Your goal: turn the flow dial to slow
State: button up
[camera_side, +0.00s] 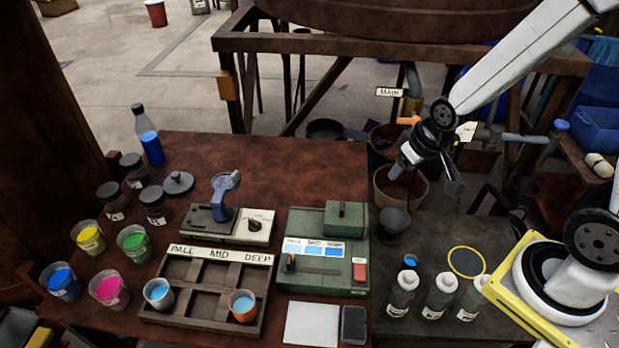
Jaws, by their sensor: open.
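My gripper (404,163) hangs to the right of both, above the dark bench and in front of a brown bucket. It is open, with nothing seen in it, and apart from both knobs.
Several paint cups and jars stand at left, near a blue bottle (149,139). White-labelled bottles (438,296) stand at right. The table behind the panel is clear.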

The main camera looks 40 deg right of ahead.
jog(key=w+d+f+m+t+h, duration=0.25)
jog(key=w+d+f, duration=0.2)
jog(key=d, duration=0.45)
jog(key=w+d+f+m+t+h, duration=0.25)
jog(key=w+d, duration=0.25)
jog(key=d, duration=0.3)
jog(key=m+t+h, duration=0.3)
jog(key=t+h, duration=0.1)
jog(key=h, duration=0.4)
send_near(456, 144)
jog(key=x, duration=0.2)
jog(key=shift+r, duration=0.3)
jog(key=shift+w, duration=0.1)
jog(key=shift+f+x, duration=0.1)
jog(key=shift+x, duration=1.85)
jog(key=shift+f+x, duration=0.15)
jog(key=shift+x, duration=1.8)
